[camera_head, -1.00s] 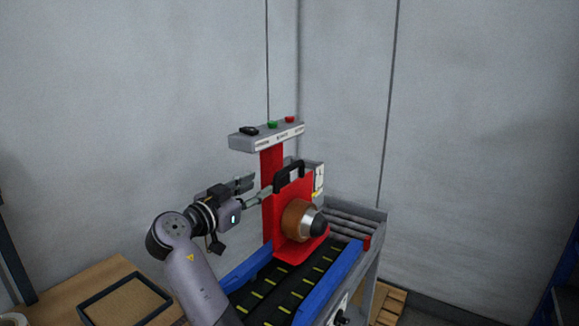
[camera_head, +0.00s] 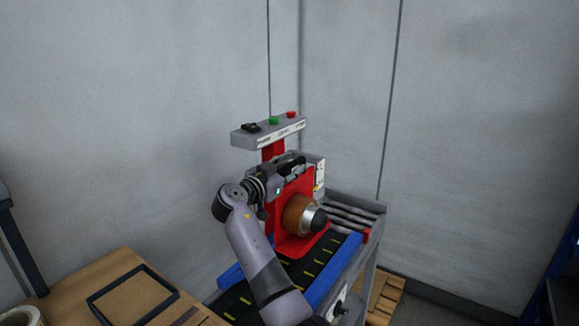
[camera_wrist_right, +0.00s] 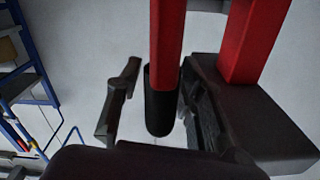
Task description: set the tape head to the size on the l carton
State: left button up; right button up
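The red tape head (camera_head: 300,240) stands over the conveyor, with a tape roll (camera_head: 297,214) on its front face. A white plate with a yellow mark (camera_head: 319,178) is beside it. My right gripper (camera_head: 294,166) is at the top of the head and largely covers its black handle. In the right wrist view my right gripper (camera_wrist_right: 160,105) is open, with a finger on each side of a black grip (camera_wrist_right: 160,100). A gap shows on the left; the right finger is close, and contact is unclear. My left gripper and the L carton are not in view.
A grey control bar (camera_head: 265,132) with black, green and red buttons is above the head. The conveyor has blue side rails (camera_head: 335,270). A wooden table (camera_head: 75,280) with a black frame (camera_head: 132,293) is at the lower left. Grey walls stand behind.

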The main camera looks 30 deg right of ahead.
jog(key=shift+c, duration=0.2)
grip_shut()
dwell(0.6)
